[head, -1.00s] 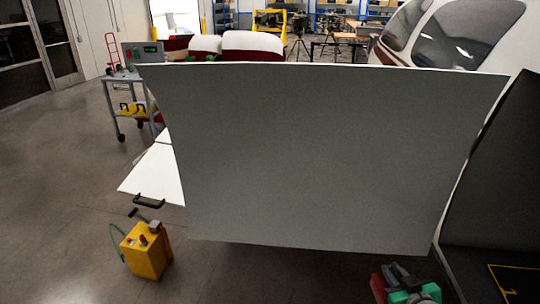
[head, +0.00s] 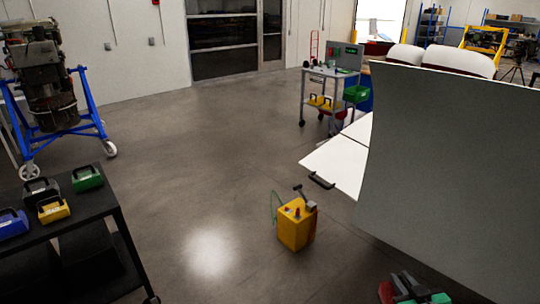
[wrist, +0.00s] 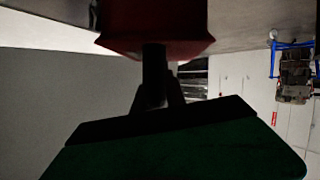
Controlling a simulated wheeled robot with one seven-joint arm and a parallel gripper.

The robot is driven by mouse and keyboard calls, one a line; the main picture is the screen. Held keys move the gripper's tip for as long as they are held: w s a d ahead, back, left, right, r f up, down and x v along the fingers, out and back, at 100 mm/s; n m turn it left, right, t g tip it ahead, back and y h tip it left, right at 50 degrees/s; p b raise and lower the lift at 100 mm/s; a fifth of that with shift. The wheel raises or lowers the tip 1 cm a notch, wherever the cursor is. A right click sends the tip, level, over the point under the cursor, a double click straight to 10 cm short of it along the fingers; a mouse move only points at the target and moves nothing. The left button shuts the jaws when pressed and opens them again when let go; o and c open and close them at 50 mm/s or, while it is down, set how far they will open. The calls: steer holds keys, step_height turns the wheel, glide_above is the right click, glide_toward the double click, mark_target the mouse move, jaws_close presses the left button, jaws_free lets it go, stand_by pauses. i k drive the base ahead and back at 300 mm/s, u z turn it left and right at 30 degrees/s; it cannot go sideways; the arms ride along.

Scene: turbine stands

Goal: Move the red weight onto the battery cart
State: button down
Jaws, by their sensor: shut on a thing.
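My gripper (head: 405,283) is at the bottom right of the head view, with dark fingers next to a green part. In the wrist view my gripper (wrist: 157,78) is shut on the red weight (wrist: 155,28), which hangs off the fingertips at the top of the picture. A bit of the red weight (head: 386,293) also shows in the head view. Two carts show: a black one (head: 110,207) at the left with green, black, yellow and blue handled blocks on top, and a grey trolley (head: 322,74) farther back. No label says which is the battery cart.
A large grey curved panel (head: 455,165) fills the right side, close to my gripper. A yellow box (head: 296,226) with a handle stands on the floor ahead. A blue engine stand (head: 88,92) is at the back left. Open floor lies between the black cart and the yellow box.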

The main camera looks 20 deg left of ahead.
mark_target(83, 198)
steer(key=u, duration=0.9)
steer(key=i, duration=2.05)
steer(key=u, duration=1.7)
steer(key=i, duration=1.55)
steer(key=u, duration=1.2)
steer(key=i, duration=0.15)
steer(key=u, duration=0.2)
